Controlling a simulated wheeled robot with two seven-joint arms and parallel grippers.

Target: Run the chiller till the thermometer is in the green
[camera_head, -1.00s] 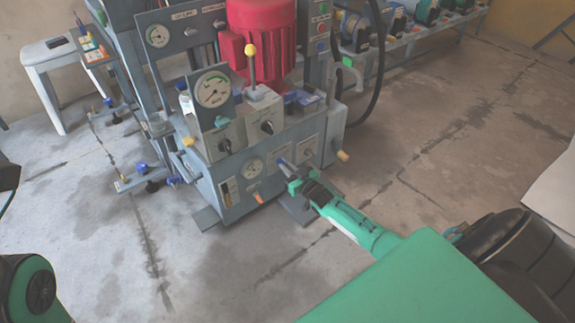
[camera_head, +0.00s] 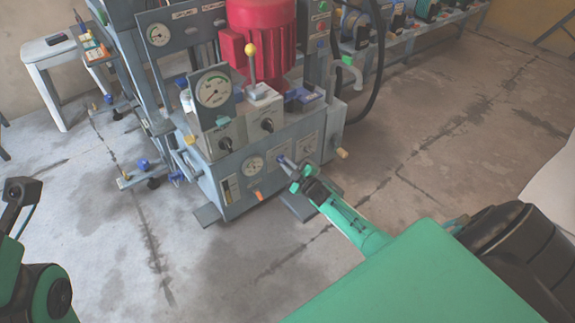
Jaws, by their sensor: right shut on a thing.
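The grey press unit (camera_head: 205,178) stands on the floor with dials on its front. A small round dial (camera_head: 252,165) is on the lower front panel. A pale vertical gauge (camera_head: 227,189) is left of it. I cannot tell which is the thermometer, and no reading or green band is legible on either. My right gripper (camera_head: 293,169) is at the lower front panel, right of the small dial. It is shut on a small control with a blue tip (camera_head: 281,158), mostly hidden by the jaws. My left arm shows at the left edge; its gripper cannot be made out.
A larger dial (camera_head: 213,91), two black knobs (camera_head: 267,125) and a yellow-topped lever (camera_head: 251,52) sit above. A red motor (camera_head: 262,30) tops the unit. Blue-handled valves (camera_head: 145,165) stick out low at left. Floor in front is free.

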